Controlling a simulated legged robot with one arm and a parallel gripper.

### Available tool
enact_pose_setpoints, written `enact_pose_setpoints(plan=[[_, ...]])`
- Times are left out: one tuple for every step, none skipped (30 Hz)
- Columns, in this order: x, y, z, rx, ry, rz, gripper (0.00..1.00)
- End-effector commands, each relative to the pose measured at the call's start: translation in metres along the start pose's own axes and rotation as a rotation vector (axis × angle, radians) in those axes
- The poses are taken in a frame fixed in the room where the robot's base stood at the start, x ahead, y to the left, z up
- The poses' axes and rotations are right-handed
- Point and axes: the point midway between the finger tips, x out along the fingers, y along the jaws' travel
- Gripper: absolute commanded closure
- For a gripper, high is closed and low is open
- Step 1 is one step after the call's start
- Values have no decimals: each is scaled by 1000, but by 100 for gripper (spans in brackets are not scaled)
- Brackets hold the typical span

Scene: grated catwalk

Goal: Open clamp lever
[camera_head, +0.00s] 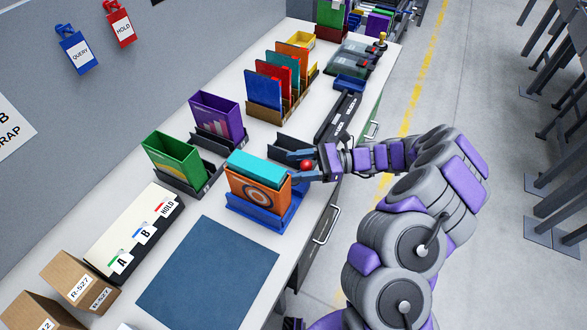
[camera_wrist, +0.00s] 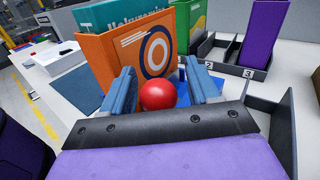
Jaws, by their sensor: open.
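A red ball-shaped knob (camera_head: 306,164), apparently the clamp lever's end, shows at my gripper in the head view. In the wrist view the red knob (camera_wrist: 157,95) sits between the two blue fingers of my open gripper (camera_wrist: 160,90). There is space on each side of it, more on the right. The lever's shaft and pivot are hidden. Just beyond the knob, a blue holder (camera_head: 243,212) carries an orange binder (camera_head: 235,187) with a target mark and a teal one (camera_head: 262,165). The orange binder (camera_wrist: 115,55) rises behind the fingers in the wrist view.
A green box (camera_head: 175,158) and a purple box (camera_head: 217,114) stand in dark numbered holders to the left. Another dark holder (camera_head: 290,146) is close by my gripper. A flat blue mat (camera_head: 208,275) lies clear in front. The bench edge runs beneath my arm.

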Motion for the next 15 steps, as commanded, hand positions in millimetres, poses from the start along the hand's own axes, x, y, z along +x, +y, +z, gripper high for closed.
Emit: enact_pose_setpoints(plan=[[0,0,0,0,0,0,40],[0,0,0,0,0,0,40],[0,0,0,0,-1,0,40],[-1,0,0,0,-2,-1,40],[-2,0,1,0,-3,0,40],[-2,0,1,0,-4,-1,40],[-3,1,1,0,-4,0,40],[-3,1,1,0,-4,-1,42],[-3,1,1,0,-5,-1,45],[-3,1,1,0,-4,-1,48],[-3,1,1,0,-4,-1,51],[-2,0,1,0,-3,-1,55],[-1,0,0,0,-2,-1,58],[0,0,0,1,-1,-1,61],[0,0,0,1,-1,-1,65]])
